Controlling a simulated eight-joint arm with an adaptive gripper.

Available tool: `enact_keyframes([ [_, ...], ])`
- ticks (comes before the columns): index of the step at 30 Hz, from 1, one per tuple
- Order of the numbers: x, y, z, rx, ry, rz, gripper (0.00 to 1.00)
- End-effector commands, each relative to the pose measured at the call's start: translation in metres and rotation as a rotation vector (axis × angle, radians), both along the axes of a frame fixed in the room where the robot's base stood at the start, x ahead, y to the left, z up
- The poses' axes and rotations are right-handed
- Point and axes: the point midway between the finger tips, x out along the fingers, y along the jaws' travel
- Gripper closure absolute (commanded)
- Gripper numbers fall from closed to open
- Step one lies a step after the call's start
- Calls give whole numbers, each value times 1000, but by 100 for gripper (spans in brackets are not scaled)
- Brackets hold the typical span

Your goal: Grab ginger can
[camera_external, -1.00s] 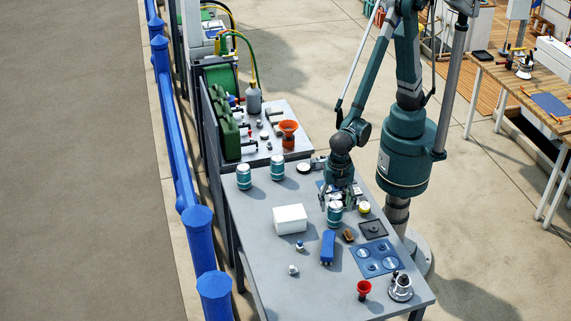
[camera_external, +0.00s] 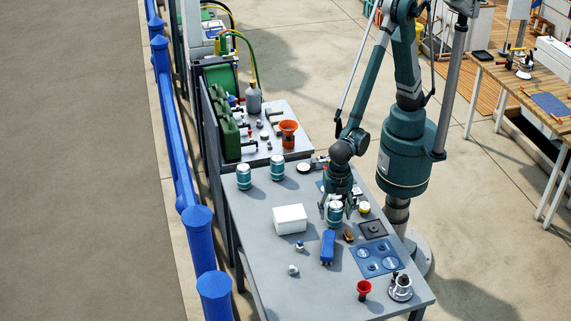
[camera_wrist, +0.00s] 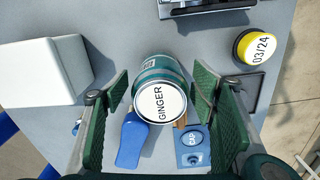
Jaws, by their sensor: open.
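The ginger can (camera_wrist: 160,103) is teal with a white lid reading "GINGER" in the wrist view. It also shows on the grey table in the outside view (camera_external: 335,214), upright. My gripper (camera_wrist: 165,120) is open, with one green finger pad on each side of the can. The can lies between the fingers, with a visible gap on both sides. In the outside view my gripper (camera_external: 337,206) is low over the table at the can.
A white box (camera_external: 290,219) stands left of the can. A blue object (camera_external: 328,248) and a blue plate with round recesses (camera_external: 375,259) lie nearby. Two other teal cans (camera_external: 244,176) (camera_external: 277,165) stand at the far end.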

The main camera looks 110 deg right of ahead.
Motion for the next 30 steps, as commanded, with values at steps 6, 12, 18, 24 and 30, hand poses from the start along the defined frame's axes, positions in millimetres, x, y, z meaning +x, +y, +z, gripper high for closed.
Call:
enact_keyframes([
  [6, 0, 0, -14, 0, 0, 0, 43],
  [12, 0, 0, -16, 0, 0, 0, 43],
  [18, 0, 0, -16, 0, 0, 0, 43],
  [24, 0, 0, -15, 0, 0, 0, 43],
  [30, 0, 0, -16, 0, 0, 0, 68],
])
